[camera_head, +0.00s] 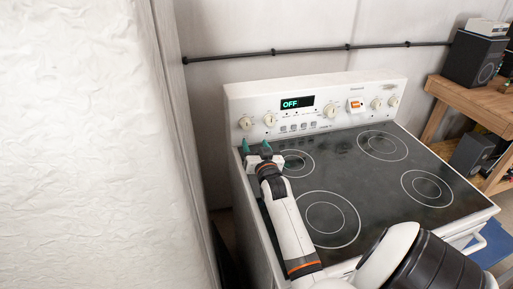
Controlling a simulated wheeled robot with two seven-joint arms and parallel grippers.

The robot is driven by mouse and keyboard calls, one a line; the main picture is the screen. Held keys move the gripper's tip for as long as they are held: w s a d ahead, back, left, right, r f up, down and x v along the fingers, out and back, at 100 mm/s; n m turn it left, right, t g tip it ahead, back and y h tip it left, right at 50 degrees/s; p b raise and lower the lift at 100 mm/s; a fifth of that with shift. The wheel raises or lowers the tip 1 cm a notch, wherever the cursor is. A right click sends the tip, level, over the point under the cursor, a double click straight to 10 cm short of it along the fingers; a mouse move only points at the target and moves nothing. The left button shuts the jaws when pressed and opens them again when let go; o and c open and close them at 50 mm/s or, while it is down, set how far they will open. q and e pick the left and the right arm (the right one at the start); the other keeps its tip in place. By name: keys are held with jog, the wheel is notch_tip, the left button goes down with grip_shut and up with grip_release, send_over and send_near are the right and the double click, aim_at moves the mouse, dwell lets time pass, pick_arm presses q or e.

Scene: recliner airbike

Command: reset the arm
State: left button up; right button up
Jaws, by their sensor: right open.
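My right arm comes in from the bottom right and reaches over the left side of a white stove. My right gripper (256,146) is open, with its two teal fingertips apart and nothing seen between them. It is at the back left corner of the stove's black glass cooktop (375,185), just below the leftmost knob (246,123). I cannot tell whether the fingertips touch the panel. My left gripper is not in view.
The control panel (345,106) has several knobs and a display (297,103) reading OFF. A white textured wall (85,140) stands close on the left. A wooden shelf (470,101) with a black speaker (474,60) is at the right. The cooktop is bare.

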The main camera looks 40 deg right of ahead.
jog(key=shift+s+a, duration=0.15)
jog(key=shift+s, duration=0.15)
dwell(0.4)
